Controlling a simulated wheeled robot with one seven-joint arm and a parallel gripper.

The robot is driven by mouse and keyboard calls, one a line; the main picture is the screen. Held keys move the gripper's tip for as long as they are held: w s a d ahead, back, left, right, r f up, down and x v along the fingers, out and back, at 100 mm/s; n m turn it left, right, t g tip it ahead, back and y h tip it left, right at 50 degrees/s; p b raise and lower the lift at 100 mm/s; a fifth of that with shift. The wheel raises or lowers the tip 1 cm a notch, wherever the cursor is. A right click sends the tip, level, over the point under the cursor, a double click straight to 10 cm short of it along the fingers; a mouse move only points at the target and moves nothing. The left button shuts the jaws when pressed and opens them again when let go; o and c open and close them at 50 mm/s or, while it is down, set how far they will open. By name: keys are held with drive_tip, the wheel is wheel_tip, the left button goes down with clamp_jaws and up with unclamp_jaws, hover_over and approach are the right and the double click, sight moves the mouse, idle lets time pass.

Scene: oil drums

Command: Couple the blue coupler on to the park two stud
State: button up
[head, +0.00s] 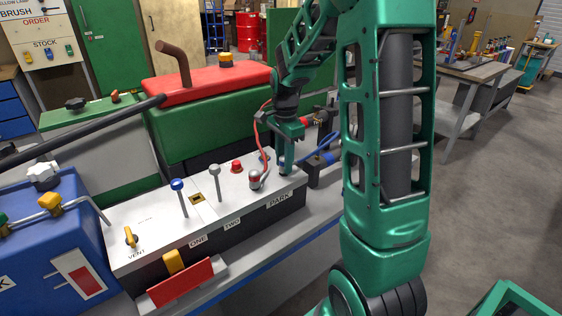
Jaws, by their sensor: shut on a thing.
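My gripper (286,165) points down at the right end of the white-topped panel (150,215), above and behind the PARK label (280,199). It is shut on what seems to be the blue coupler, which the fingers mostly hide. Blue hoses (322,158) run off to the right behind the gripper. The park two stud is not clearly visible, so I cannot tell whether the coupler touches it. A silver and red coupler (255,179) with a red hose (258,130) sits just left of the gripper.
A red and green machine (205,115) stands behind. A blue box (45,245) is at left. Open floor lies at right.

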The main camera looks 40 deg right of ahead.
drive_tip(key=shift+f, duration=0.25)
drive_tip(key=o, duration=1.2)
drive_tip(key=shift+o, duration=0.2)
wheel_tip(320, 180, up, 11)
drive_tip(key=shift+f, duration=0.15)
drive_tip(key=s+a+f+n, duration=0.1)
drive_tip(key=s+n, duration=0.5)
drive_tip(key=s, duration=0.8)
drive_tip(key=s+a+f+n, duration=0.2)
drive_tip(key=s+n, duration=0.4)
drive_tip(key=s, duration=0.8)
drive_tip(key=shift+s+f, duration=0.2)
drive_tip(key=shift+f, duration=0.35)
